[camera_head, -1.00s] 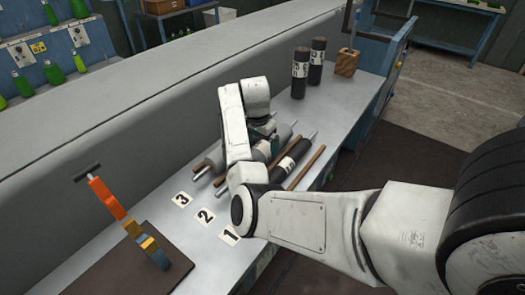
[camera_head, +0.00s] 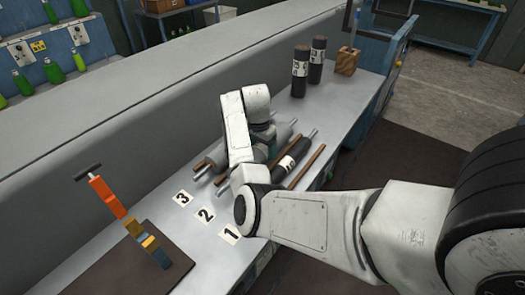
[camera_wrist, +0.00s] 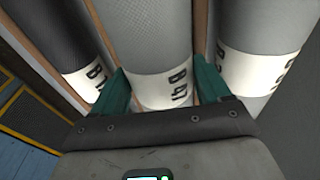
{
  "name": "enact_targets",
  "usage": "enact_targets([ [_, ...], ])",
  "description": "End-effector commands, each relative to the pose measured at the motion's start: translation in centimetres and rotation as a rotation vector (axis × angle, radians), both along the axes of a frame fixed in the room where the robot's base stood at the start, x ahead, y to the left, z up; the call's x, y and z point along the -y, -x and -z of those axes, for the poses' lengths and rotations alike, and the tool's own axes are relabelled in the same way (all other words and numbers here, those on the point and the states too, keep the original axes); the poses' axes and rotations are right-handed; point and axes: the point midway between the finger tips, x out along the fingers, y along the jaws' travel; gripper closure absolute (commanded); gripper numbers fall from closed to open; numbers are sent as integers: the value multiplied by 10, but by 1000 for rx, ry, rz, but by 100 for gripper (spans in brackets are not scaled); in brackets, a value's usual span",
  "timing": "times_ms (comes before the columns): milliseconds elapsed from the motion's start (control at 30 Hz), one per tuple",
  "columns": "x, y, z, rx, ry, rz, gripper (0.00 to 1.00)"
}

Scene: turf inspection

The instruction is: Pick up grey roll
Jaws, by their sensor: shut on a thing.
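My gripper (camera_wrist: 163,95) has its teal fingers on both sides of the middle grey roll (camera_wrist: 152,35), shut on it near its white printed label. In the wrist view a darker roll (camera_wrist: 55,30) lies to the left and a light grey roll (camera_wrist: 262,25) to the right. In the head view my gripper is mostly hidden behind my arm, over the rolls on the bench. The black roll (camera_head: 293,158) lies at the right of the row, and a grey roll (camera_head: 210,161) shows at the left. The held roll is mostly covered there.
The rolls lie between wooden strips (camera_head: 305,168) on the grey bench (camera_head: 180,228). Number cards 3 (camera_head: 183,199), 2 (camera_head: 205,216) and 1 (camera_head: 229,233) lie in front. Two dark rolls (camera_head: 300,75) stand upright behind. An orange tool (camera_head: 108,196) stands at the left.

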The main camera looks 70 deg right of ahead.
Motion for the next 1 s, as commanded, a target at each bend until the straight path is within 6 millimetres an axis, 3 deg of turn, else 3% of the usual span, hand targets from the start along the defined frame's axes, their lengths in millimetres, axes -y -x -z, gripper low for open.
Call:
enact_targets([
  [67,0,0,0,0,0,0,56],
  [500,0,0,0,0,0,0,99],
  [833,1,-1,-5,3,5,1,100],
  [1000,2,-1,-22,5,7,0,100],
])
